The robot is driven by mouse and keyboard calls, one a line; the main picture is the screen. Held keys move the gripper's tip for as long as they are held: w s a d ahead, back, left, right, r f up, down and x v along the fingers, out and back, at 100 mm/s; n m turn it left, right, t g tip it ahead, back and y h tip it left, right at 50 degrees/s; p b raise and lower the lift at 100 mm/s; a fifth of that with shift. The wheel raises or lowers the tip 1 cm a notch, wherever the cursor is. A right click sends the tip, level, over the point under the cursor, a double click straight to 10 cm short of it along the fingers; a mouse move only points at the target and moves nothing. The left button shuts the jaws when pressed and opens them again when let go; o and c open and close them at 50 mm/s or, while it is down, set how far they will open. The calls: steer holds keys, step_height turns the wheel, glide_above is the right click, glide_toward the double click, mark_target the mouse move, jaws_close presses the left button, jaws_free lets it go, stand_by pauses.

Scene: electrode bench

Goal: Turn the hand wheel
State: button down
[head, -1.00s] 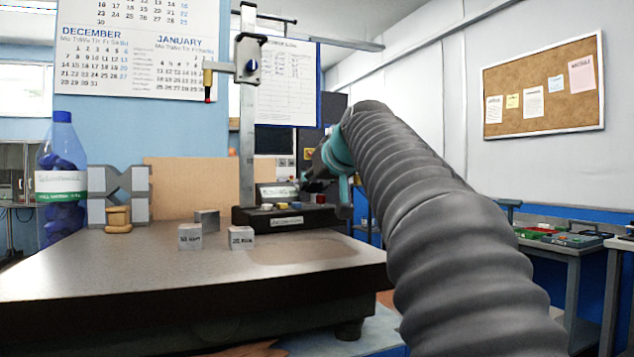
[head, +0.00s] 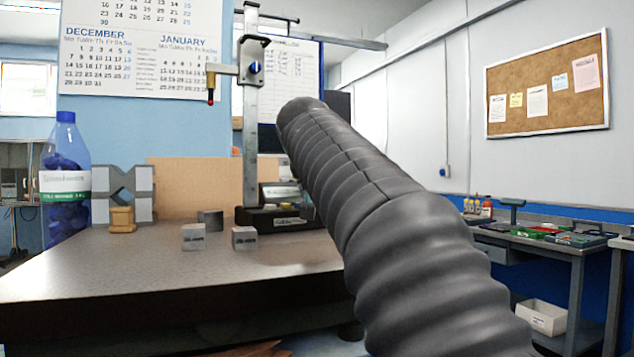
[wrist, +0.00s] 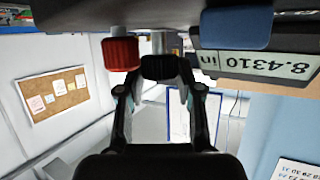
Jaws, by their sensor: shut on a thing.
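In the wrist view, a dark round piece that looks like the hand wheel (wrist: 163,66) sits at the end of a short silver shaft, under the body of the height gauge. My gripper (wrist: 162,78) has its two fingers closed on it, one at each side. A red knob (wrist: 121,53) is just left of the fingers, apart from them. The gauge display (wrist: 255,64) at right reads 8.4310 in, upside down. In the head view, the height gauge (head: 250,120) stands upright on the bench; my arm hides my gripper and the hand wheel there.
A calendar (head: 140,50) hangs behind. A side table (head: 540,245) stands at right.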

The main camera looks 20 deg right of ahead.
stand_by(0.4)
steer(key=c, duration=0.7)
jaws_free()
steer(key=shift+c, duration=0.2)
steer(key=shift+v, duration=4.05)
